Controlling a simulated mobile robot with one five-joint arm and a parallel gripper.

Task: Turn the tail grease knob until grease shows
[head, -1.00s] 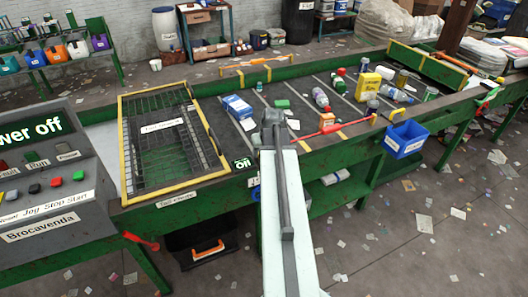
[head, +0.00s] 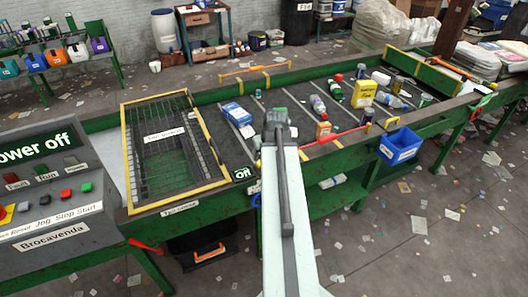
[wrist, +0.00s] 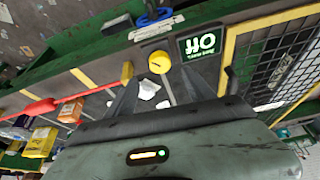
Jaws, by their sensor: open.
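In the wrist view, a round yellow knob (wrist: 158,62) with a small dark mark sits on the dark belt edge beside a black sign (wrist: 201,44) reading Off. I cannot read a label naming the knob, and I cannot make out any grease. My gripper (wrist: 146,82) is open, its two dark fingers pointing toward the knob with nothing between them. The fingers appear apart from the knob. In the head view my gripper (head: 277,118) is over the near side of the belt, and my arm hides the knob.
A yellow-framed mesh guard (head: 128,160) stands left of my arm. A control panel (head: 45,180) reading Power off is at far left. A red bar (head: 300,142) lies right of my gripper. Bottles and boxes lie on the belt (head: 212,130). A blue bin (head: 400,146) hangs at right.

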